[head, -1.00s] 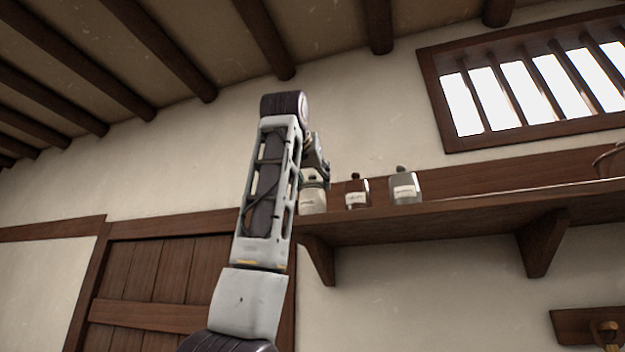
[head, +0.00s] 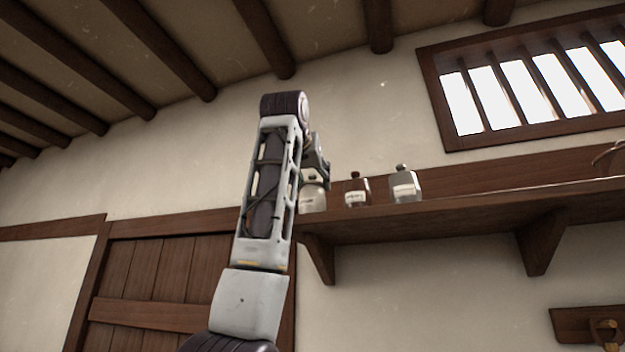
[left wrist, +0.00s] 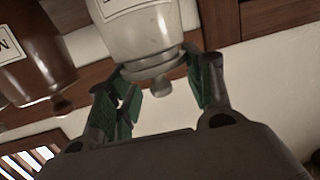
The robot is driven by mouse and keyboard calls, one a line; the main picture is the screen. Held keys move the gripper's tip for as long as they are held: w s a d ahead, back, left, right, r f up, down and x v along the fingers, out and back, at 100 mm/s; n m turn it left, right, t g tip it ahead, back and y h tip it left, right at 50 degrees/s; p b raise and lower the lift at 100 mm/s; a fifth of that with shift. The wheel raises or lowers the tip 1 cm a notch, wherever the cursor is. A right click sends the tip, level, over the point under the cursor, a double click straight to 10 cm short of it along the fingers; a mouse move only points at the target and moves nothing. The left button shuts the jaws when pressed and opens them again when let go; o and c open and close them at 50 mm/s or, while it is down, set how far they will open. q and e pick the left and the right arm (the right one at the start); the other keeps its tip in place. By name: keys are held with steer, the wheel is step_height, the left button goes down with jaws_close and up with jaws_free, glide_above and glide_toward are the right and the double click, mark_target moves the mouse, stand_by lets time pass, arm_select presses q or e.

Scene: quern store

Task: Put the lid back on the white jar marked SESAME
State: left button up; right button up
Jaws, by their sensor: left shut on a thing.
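The white jar (head: 312,200) stands upright at the left end of the wall shelf, partly behind my left arm. In the left wrist view, the white jar (left wrist: 145,30) is at the top, seen upside down; only a corner of its label shows, and I cannot read its word. Its lid (left wrist: 152,64), with a small knob, lies at the jar's mouth between the green-padded fingers. My left gripper (left wrist: 165,84) is shut on the lid. In the head view the left gripper (head: 318,172) is right above the jar, and its fingertips are hard to make out.
A brown jar (head: 357,190) and a grey jar (head: 404,185), both lidded and labelled, stand to the right on the shelf (head: 440,215). The brown jar is close beside the white one. A barred window (head: 530,90) is above. The shelf's middle is clear.

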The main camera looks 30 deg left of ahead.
stand_by(0.4)
arm_select(q)
steer(key=o, duration=1.1)
steer(key=o, duration=0.5)
steer(key=shift+r, duration=0.1)
steer(key=shift+r+p, duration=3.4)
steer(key=shift+p, duration=0.1)
steer(key=shift+c, duration=0.6)
